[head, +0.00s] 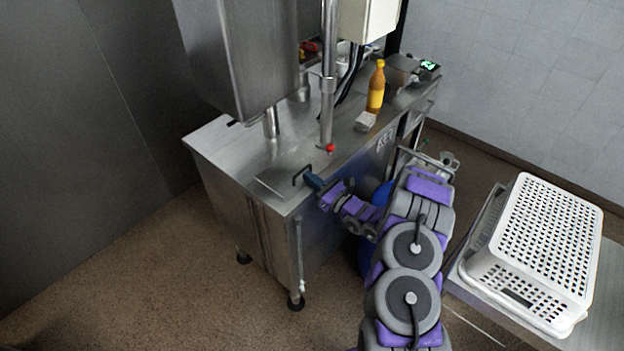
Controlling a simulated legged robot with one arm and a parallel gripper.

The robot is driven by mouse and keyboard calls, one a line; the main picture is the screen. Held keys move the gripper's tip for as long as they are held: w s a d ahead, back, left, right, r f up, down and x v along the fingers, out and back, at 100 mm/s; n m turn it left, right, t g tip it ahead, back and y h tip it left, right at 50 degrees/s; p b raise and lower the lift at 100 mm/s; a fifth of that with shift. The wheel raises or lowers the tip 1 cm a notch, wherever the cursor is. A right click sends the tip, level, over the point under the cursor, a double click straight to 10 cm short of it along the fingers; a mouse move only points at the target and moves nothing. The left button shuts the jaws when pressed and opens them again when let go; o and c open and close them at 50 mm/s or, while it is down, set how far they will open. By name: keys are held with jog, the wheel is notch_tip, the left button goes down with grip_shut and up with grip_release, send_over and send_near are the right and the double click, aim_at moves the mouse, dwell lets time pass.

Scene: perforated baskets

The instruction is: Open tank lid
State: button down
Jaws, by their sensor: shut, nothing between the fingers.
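A steel tank cabinet (230,152) stands at the centre left in the head view. Its flat lid plate (277,187) lies flush at the near corner of the top and looks closed. A dark bar handle (301,173) stands up from the lid's right side. My gripper (312,179) is at the near edge of the top, right by the handle. It is shut with nothing in it. Whether its tip touches the handle, I cannot tell.
A red knob (330,148) and a vertical steel pipe (327,110) stand behind the handle. An orange bottle (376,87) and a small white block (365,121) sit further back. A white perforated basket (540,245) lies upside down on a table at right.

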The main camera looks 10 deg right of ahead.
jog(key=shift+d+r, duration=0.25)
jog(key=shift+r, duration=0.2)
jog(key=shift+a+r+h, duration=0.1)
jog(key=shift+r+h, duration=0.05)
jog(key=shift+h, duration=0.15)
